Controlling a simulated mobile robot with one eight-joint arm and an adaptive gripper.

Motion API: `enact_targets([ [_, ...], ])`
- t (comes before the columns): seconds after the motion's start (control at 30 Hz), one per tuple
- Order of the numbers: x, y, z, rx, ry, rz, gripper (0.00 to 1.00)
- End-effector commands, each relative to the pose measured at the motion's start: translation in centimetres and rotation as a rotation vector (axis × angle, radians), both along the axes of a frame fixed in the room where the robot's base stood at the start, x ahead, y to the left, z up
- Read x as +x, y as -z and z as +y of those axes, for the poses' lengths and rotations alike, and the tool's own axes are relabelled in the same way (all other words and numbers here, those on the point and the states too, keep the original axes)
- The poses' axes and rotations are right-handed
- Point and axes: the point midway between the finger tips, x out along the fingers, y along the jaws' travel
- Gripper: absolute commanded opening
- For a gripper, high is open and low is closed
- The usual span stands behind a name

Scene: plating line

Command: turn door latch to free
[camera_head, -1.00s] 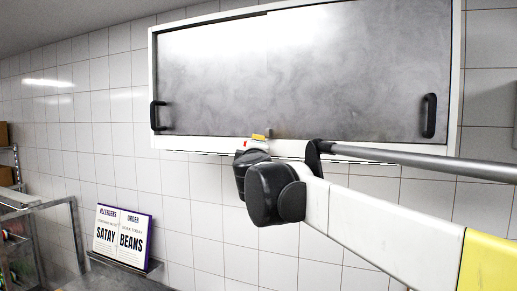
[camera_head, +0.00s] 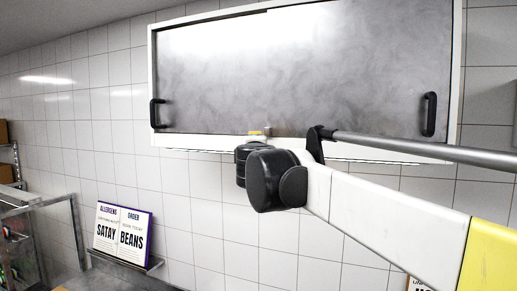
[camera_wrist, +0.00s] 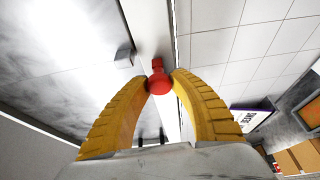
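The door latch shows as a red knob (camera_wrist: 158,82) on the pale lower rail of the cabinet in the wrist view. My gripper (camera_wrist: 159,77) has its two yellow, ribbed fingers curved in around it, with the tips against the knob's two sides. In the head view my gripper (camera_head: 256,132) is mostly hidden behind my black wrist, with only a bit of yellow showing at the cabinet's lower edge. The red knob cannot be made out there. The steel sliding doors (camera_head: 340,75) look closed.
The doors carry black handles at left (camera_head: 155,113) and right (camera_head: 430,114). A small grey bracket (camera_wrist: 124,56) stands beside the knob. An order sign (camera_head: 122,231) is on a ledge at lower left.

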Motion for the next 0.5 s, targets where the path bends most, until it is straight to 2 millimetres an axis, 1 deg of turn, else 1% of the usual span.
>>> enact_targets([
  [0.03, 0.0, 0.0, 0.0, 0.000, 0.000, 0.000, 0.43],
  [0.07, 0.0, 0.0, 0.0, 0.000, 0.000, 0.000, 0.49],
  [0.37, -0.1, 0.0, 0.0, 0.000, 0.000, 0.000, 0.49],
  [0.47, -0.8, 0.0, 0.0, 0.000, -0.001, 0.000, 0.49],
  [0.5, -1.4, 0.0, 0.0, 0.000, -0.001, 0.000, 0.49],
])
